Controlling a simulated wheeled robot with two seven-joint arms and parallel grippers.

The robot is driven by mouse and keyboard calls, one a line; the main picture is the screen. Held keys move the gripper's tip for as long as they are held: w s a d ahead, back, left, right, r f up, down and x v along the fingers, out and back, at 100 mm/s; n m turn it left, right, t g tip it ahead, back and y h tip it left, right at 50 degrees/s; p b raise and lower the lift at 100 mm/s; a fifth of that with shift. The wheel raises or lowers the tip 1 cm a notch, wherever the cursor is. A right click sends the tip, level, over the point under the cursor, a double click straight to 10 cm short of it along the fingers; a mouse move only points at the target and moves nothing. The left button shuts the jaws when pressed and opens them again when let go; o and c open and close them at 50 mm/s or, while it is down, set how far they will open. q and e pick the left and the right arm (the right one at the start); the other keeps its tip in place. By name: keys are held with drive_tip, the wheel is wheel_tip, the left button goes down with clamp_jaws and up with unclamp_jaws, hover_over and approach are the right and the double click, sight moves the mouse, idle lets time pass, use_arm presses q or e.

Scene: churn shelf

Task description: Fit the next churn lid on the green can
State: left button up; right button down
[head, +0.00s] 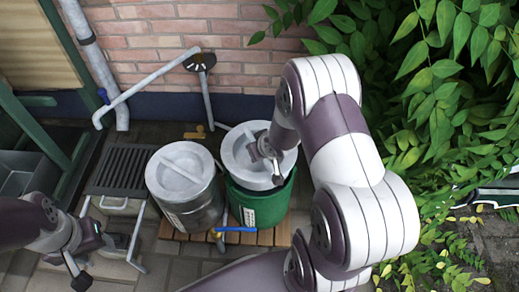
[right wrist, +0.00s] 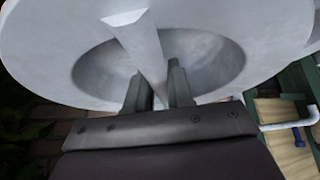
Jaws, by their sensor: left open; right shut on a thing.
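The green can (head: 262,207) stands on a wooden slatted base. A grey round lid (head: 238,152) with a bar handle is at the top of it, covering its mouth. I cannot tell whether the lid is seated or held slightly above the rim. My right gripper (head: 267,158) is shut on this lid's bar; in the right wrist view the fingers (right wrist: 160,85) straddle the bar (right wrist: 140,45) over the lid's dished top (right wrist: 220,60). My left gripper (head: 89,256) is open and empty at the lower left, away from the cans.
A silver can (head: 190,213) with its own lid (head: 181,173) on stands just left of the green can. A dark slatted rack (head: 123,168) stands further left. A blue-handled tap (head: 220,233) lies at the front. A brick wall (head: 150,40) is behind; leafy plants (head: 440,80) fill the right.

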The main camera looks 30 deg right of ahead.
sight(261, 163)
idle(0.4)
drive_tip(key=shift+f, duration=0.4)
drive_tip(key=shift+f+b, duration=0.1)
drive_tip(key=shift+b, duration=0.25)
drive_tip(key=shift+f+b, duration=0.45)
drive_tip(key=shift+f, duration=0.2)
drive_tip(key=shift+f, duration=0.15)
drive_tip(key=shift+f+b, duration=0.75)
drive_tip(key=shift+f, duration=0.15)
drive_tip(key=shift+f+b, duration=0.7)
drive_tip(key=shift+f, duration=0.25)
drive_tip(key=shift+f, duration=0.2)
